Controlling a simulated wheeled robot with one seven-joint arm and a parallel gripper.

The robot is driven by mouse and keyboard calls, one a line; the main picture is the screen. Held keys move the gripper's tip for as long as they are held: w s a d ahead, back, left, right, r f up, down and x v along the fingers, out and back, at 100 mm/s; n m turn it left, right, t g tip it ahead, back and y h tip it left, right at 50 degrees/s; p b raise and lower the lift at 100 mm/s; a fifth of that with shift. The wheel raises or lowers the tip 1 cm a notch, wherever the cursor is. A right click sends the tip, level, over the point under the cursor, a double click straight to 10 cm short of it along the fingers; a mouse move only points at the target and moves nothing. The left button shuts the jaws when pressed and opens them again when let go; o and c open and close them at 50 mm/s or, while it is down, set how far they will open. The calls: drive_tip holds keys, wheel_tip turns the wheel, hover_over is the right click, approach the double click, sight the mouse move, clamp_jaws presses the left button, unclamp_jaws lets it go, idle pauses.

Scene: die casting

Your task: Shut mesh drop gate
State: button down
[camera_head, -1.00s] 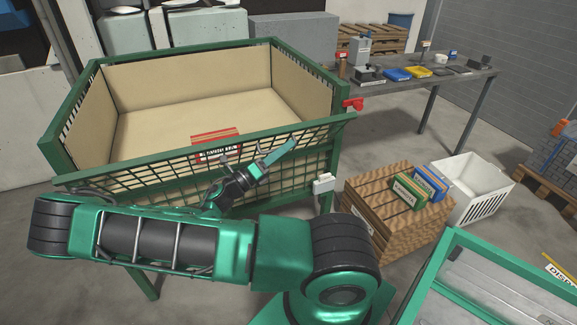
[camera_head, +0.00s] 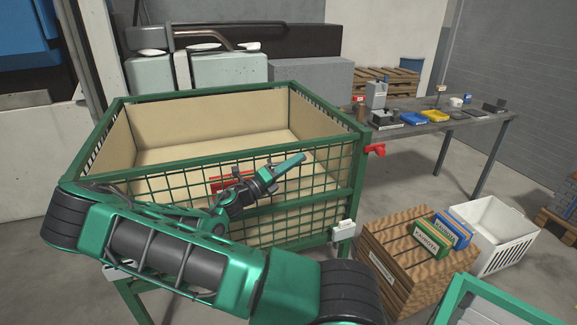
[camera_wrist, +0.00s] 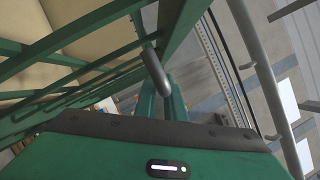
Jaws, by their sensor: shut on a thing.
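The mesh drop gate (camera_head: 300,191) is the green grid panel on the front of a green-framed bin (camera_head: 195,108). It stands upright or nearly so, its top rail close to the right front post; whether it is fully seated I cannot tell. My gripper (camera_head: 288,165) is at the front of the gate, near its upper middle. In the wrist view my gripper (camera_wrist: 161,92) is shut on a dark round bar (camera_wrist: 152,66), which looks like the gate's handle. A red latch-like part (camera_head: 375,150) sits at the right front post. My arm hides the gate's lower left.
A wooden crate (camera_head: 385,270) with small boxes stands right of the bin, beside a white basket (camera_head: 522,245). A workbench (camera_head: 470,124) is behind them. A green-edged surface (camera_head: 455,300) is at the lower right. Bare floor lies between the crate and bench.

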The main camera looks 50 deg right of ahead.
drive_tip(key=c, duration=1.9)
unclamp_jaws()
drive_tip(key=shift+s+d, duration=0.2)
drive_tip(key=shift+s, duration=0.05)
drive_tip(key=shift+c, duration=0.2)
drive_tip(key=shift+o, duration=0.5)
drive_tip(key=shift+w+a, duration=0.1)
drive_tip(key=shift+a, duration=0.05)
drive_tip(key=v, duration=1)
drive_tip(key=shift+a+f, duration=0.15)
drive_tip(key=shift+a, duration=0.2)
drive_tip(key=shift+w, duration=0.1)
